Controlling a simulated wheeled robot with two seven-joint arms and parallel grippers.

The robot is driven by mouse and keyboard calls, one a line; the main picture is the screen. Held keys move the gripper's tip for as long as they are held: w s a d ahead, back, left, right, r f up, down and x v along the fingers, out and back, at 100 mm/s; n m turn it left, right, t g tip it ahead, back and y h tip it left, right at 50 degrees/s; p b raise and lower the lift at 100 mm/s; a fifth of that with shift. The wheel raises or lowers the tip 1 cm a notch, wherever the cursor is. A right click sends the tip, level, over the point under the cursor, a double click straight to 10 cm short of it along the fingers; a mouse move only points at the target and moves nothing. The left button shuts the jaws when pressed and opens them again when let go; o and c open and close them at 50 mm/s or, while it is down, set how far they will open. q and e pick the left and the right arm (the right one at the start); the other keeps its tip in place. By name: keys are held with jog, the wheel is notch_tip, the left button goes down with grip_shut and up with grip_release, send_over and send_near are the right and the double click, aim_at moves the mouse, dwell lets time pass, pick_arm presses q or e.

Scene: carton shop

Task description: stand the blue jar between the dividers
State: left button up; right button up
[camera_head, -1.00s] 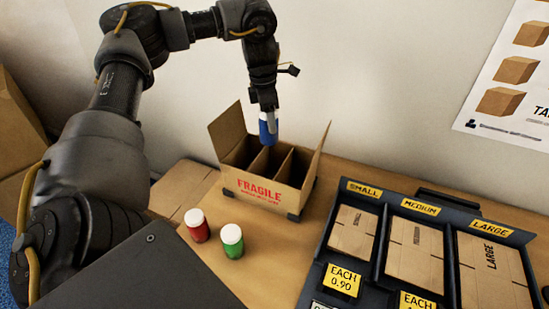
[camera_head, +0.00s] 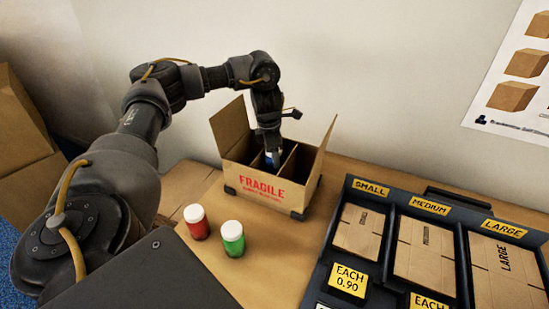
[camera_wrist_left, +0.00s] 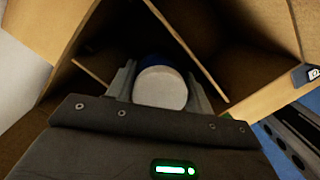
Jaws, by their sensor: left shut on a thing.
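The blue jar (camera_head: 269,159) with a white lid is down in the middle part of the open FRAGILE carton (camera_head: 262,190), mostly hidden by the carton's front wall. My left gripper (camera_head: 271,151) is shut on it from above, with its fingers inside the carton. In the left wrist view the jar's white lid (camera_wrist_left: 160,87) sits between the two fingers (camera_wrist_left: 160,85). A cardboard divider (camera_wrist_left: 190,50) runs close on its right and another divider (camera_wrist_left: 92,72) shows on its left. Whether the jar touches the carton floor cannot be seen. My right gripper is out of view.
A red jar (camera_head: 197,222) and a green jar (camera_head: 232,238) with white lids stand on the table in front of the carton. A dark rack (camera_head: 330,262) of flat small, medium and large cartons is at the right. The carton's side flaps stand open.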

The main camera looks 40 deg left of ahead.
pick_arm(q)
notch_tip(320, 180, down, 3)
jog(key=shift+r, duration=0.1)
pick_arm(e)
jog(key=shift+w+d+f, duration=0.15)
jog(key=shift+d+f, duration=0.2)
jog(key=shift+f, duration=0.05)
pick_arm(q)
jog(key=shift+f+b, duration=0.4)
jog(key=shift+f, duration=0.25)
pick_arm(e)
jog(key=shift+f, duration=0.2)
pick_arm(q)
jog(key=o, duration=1.2)
jog(key=shift+c, duration=0.2)
